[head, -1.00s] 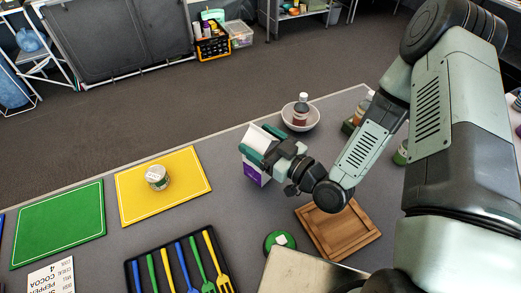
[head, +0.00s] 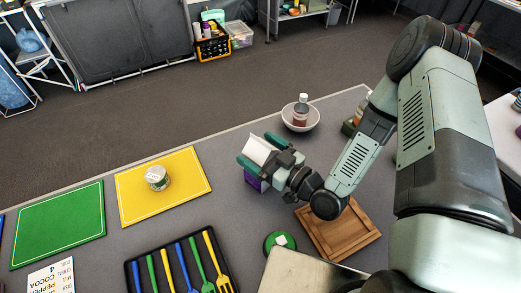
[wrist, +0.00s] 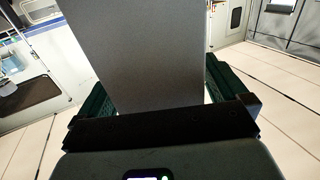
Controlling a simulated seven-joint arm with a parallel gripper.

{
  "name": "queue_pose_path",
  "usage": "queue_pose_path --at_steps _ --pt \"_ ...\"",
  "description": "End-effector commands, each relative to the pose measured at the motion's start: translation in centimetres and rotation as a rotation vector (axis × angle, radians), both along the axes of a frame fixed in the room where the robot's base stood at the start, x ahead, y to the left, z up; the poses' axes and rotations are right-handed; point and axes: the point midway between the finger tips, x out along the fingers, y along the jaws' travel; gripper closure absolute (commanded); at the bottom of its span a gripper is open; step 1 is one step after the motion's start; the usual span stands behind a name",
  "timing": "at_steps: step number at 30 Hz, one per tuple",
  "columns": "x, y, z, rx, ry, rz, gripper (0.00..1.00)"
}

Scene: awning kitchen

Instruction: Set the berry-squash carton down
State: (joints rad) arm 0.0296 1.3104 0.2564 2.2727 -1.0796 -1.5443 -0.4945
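The berry-squash carton (head: 258,150) is white at the top and dark purple lower down. It is in the middle of the head view, over the grey worktop near its far edge. My gripper (head: 263,153) has its green fingers on two opposite sides of the carton and appears shut on it. In the wrist view a broad grey carton face (wrist: 155,55) fills the space between the fingers of my gripper (wrist: 157,90). The carton's base is partly hidden by the gripper, so I cannot tell whether it touches the worktop.
A white bowl (head: 314,121) holding a brown bottle (head: 300,110) stands behind right. A wooden board (head: 350,245) lies to the right. A yellow mat (head: 195,182) with a small jar (head: 157,178) lies left, beside a green mat (head: 60,225). A cutlery tray (head: 128,268) is in front.

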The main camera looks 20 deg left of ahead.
Motion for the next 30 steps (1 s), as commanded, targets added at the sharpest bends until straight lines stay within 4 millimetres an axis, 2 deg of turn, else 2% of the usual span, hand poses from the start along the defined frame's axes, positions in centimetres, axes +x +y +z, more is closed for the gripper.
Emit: queue_pose_path --at_steps 4,7,15,21,30 --pt "0.0 -0.1 0.4 0.0 0.0 0.0 0.0" --pt "-0.5 -1.4 0.2 -0.001 0.002 -0.002 0.0" --pt "-2.7 -6.8 0.2 -0.001 0.004 -0.006 0.0" --pt "-4.0 -9.9 0.3 -0.001 0.002 -0.004 0.0" --pt "-4.6 -11.1 0.3 -0.001 0.001 0.0 0.0"
